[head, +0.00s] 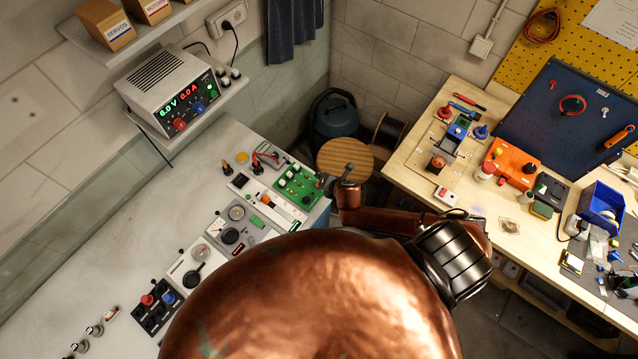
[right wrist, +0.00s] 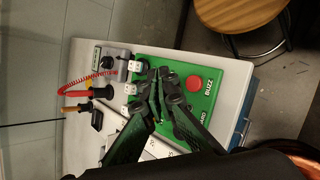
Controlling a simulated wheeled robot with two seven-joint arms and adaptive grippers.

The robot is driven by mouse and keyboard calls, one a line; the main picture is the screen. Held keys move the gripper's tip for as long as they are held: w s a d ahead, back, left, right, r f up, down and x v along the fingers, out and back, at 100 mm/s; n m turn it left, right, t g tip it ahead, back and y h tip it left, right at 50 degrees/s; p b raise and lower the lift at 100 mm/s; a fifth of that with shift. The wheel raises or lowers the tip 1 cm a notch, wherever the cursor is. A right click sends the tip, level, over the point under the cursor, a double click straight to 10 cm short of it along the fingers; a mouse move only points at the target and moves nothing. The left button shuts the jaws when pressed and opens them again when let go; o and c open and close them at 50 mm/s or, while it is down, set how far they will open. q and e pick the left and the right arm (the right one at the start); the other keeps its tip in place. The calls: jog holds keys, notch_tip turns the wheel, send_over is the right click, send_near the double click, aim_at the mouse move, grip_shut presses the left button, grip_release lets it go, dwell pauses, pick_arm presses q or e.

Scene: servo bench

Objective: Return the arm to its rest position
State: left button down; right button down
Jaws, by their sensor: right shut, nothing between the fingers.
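My right gripper (head: 325,181) is at the far right end of the grey bench, close to the green board (head: 297,181). In the right wrist view its two black fingers (right wrist: 160,85) are shut with nothing between them. They appear in front of the same green board (right wrist: 228,72), which carries a red button (right wrist: 194,84) marked BUZZ. I cannot tell the exact gap between fingertips and board. My right arm is stretched out, with its copper links reaching past the bench edge. My left gripper is not in view.
The grey bench (head: 95,255) holds several dials, switches and panels. A power supply (head: 170,88) sits on a wall shelf. A round wooden stool (head: 345,158) stands behind my gripper. A wooden workbench (head: 410,165) with tools and an orange box (head: 510,163) is at the right.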

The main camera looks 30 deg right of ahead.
dwell(0.7)
jog(key=s+d+r+m+g, duration=0.1)
jog(key=s+r+m+g, duration=0.15)
jog(key=s+m, duration=0.65)
jog(key=s+d+r+m+g, duration=0.1)
jog(key=s+r+m, duration=0.3)
jog(key=s+m, duration=0.5)
jog(key=s+d+r+m+g, duration=0.1)
jog(key=s+r+m+g, duration=0.15)
jog(key=s+m, duration=0.65)
notch_tip(320, 180, down, 41)
jog(key=a+n+b, duration=0.1)
jog(key=b, duration=1.2)
jog(key=s+f+b, duration=0.3)
jog(key=s+f, duration=0.4)
jog(key=f, duration=0.3)
jog(key=s+f+g+b, duration=0.1)
jog(key=s+f+b, duration=0.3)
jog(key=s+f, duration=0.3)
jog(key=s+f+g+b, duration=0.1)
jog(key=s+f+b, duration=0.3)
jog(key=f, duration=0.8)
jog(key=s, duration=0.2)
jog(key=shift+s+f+n, duration=0.3)
jog(key=shift+s+n, duration=0.1)
